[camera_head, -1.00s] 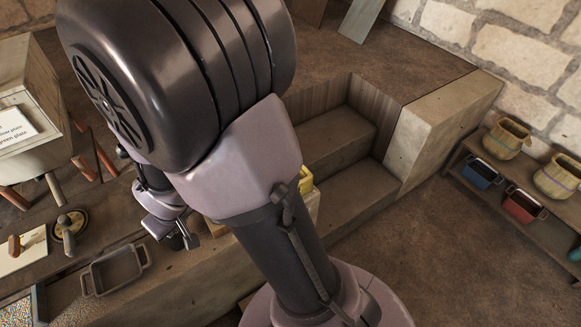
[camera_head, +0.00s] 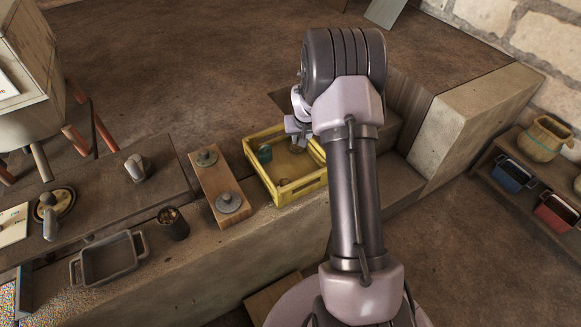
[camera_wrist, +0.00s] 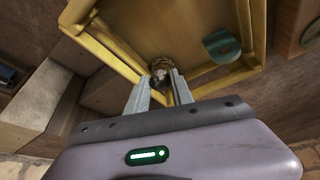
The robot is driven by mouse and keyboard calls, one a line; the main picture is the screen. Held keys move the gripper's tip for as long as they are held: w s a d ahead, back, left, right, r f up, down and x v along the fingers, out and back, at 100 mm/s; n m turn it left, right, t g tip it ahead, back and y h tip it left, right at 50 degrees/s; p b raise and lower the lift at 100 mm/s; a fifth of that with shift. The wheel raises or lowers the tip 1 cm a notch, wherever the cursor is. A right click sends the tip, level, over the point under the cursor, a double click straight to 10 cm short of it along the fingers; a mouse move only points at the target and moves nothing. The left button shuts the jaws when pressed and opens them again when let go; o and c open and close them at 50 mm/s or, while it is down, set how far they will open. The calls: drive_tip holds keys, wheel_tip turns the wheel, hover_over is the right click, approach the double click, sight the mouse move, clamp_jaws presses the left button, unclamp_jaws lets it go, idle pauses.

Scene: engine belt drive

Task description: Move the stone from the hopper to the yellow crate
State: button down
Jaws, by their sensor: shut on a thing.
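The yellow crate (camera_head: 285,190) stands on the ledge in the middle of the head view, with a teal round object (camera_head: 265,152) inside. My gripper (camera_head: 296,140) is over the crate's far right part. In the wrist view, my gripper (camera_wrist: 163,88) is shut on the stone (camera_wrist: 161,70), a small brownish-grey lump at its fingertips. The crate's yellow rim (camera_wrist: 102,47) and floor show behind the stone, with the teal object (camera_wrist: 221,45) to the right. I cannot tell the stone's height above the crate floor. Which thing is the hopper is unclear.
A wooden block with two knobs (camera_head: 218,185) stands directly left of the crate. Further left are a dark cup (camera_head: 173,223), a grey tray (camera_head: 107,260) and a wooden box (camera_head: 30,60) above a pale body. Shelves at the right hold blue and red bins (camera_head: 513,173).

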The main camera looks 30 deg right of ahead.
sight(300, 161)
wheel_tip(300, 161, down, 10)
drive_tip(key=b, duration=0.4)
drive_tip(key=shift+r, duration=0.2)
drive_tip(key=shift+f, duration=0.15)
drive_tip(key=c, duration=1.1)
unclamp_jaws()
